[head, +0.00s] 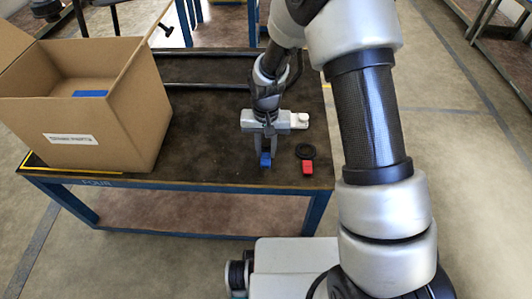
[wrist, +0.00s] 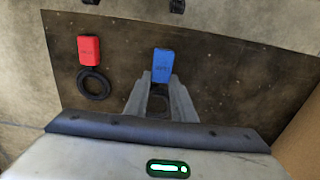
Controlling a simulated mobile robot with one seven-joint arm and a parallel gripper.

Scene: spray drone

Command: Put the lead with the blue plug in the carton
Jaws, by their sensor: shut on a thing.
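The blue plug (head: 265,159) of a lead is at my gripper (head: 265,150), low over the front part of the dark table. In the wrist view the blue plug (wrist: 163,63) shows just beyond the fingertips (wrist: 160,88), and a dark coil of lead lies between the fingers. My gripper is shut on this lead. I cannot tell whether the lead still touches the table. The open cardboard carton (head: 85,145) stands at the left of the table, with a white label on its front and something blue (head: 90,93) showing inside.
A second lead with a red plug (head: 308,167) and a black coil (head: 305,151) lies just right of my gripper. Dark rails (head: 205,84) cross the table behind. Bare table (head: 200,150) lies between carton and gripper. The carton's flaps stick up and outward.

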